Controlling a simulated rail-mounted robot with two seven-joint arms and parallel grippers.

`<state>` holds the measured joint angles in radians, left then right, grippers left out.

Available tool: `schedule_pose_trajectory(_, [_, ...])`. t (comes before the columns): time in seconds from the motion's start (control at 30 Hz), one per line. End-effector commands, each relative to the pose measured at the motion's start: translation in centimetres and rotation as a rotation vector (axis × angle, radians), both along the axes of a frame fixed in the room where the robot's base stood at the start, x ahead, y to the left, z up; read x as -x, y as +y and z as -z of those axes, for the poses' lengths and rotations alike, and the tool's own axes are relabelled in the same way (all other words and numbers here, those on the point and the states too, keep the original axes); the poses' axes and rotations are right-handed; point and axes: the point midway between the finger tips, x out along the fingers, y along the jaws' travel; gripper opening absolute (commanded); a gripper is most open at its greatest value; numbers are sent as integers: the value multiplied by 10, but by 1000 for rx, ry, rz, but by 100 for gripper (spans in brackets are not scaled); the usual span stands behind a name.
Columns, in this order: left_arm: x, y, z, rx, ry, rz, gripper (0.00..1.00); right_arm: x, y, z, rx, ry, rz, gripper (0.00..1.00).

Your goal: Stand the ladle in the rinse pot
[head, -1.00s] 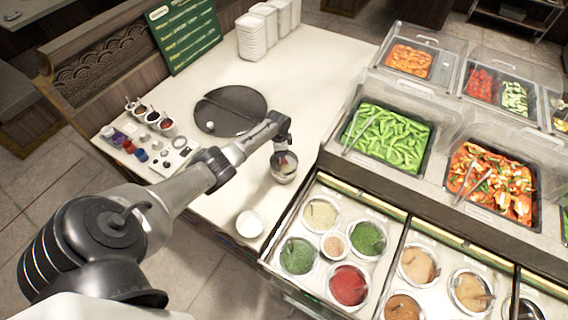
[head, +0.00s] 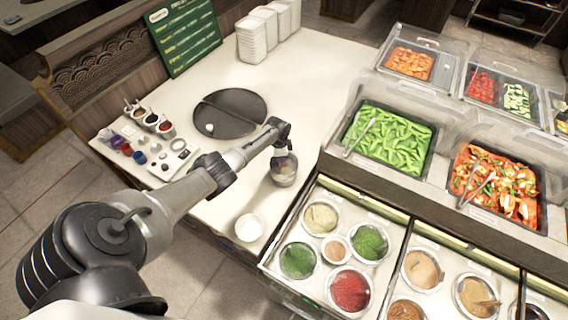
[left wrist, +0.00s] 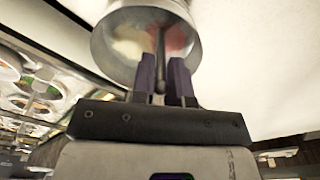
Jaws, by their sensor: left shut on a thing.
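The metal pot (head: 283,178) stands on the pale counter just left of the sauce wells. It also shows in the left wrist view (left wrist: 104,46), its round mouth facing me with cream and red patches inside. My left gripper (head: 283,157) is at the pot's mouth, pointing down. In the left wrist view its two dark fingers (left wrist: 163,78) are shut on the ladle's thin dark handle (left wrist: 160,48). The handle runs into the pot's opening. The ladle's bowl is hidden, and I cannot tell whether it touches the bottom. My right gripper is not in view.
A small white bowl (head: 249,228) stands near the counter's front edge. Sauce wells (head: 350,290) lie to the right, with food trays (head: 388,138) behind. A dark round mat (head: 229,113) and small condiment pots (head: 152,118) are to the left. Counter behind the pot is clear.

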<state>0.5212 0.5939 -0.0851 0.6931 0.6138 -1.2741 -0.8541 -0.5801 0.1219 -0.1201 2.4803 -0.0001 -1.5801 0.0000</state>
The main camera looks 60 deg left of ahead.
Motion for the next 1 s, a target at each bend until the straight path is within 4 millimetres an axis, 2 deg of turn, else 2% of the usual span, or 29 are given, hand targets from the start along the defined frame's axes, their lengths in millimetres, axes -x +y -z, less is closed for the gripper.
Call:
schedule_pose_trajectory(0.37, [0,0,3,0,0,0,0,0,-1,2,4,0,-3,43])
schedule_pose_trajectory(0.4, [0,0,3,0,0,0,18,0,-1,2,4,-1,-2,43])
schedule_pose_trajectory(0.6, [0,0,3,0,0,0,37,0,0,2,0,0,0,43])
schedule_pose_trajectory(0.7, [0,0,3,0,0,0,45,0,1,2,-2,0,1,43])
schedule_pose_trajectory(0.87, [0,0,3,0,0,0,46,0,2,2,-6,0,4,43])
schedule_pose_trajectory(1.0, [0,0,2,0,0,0,60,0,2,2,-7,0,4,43])
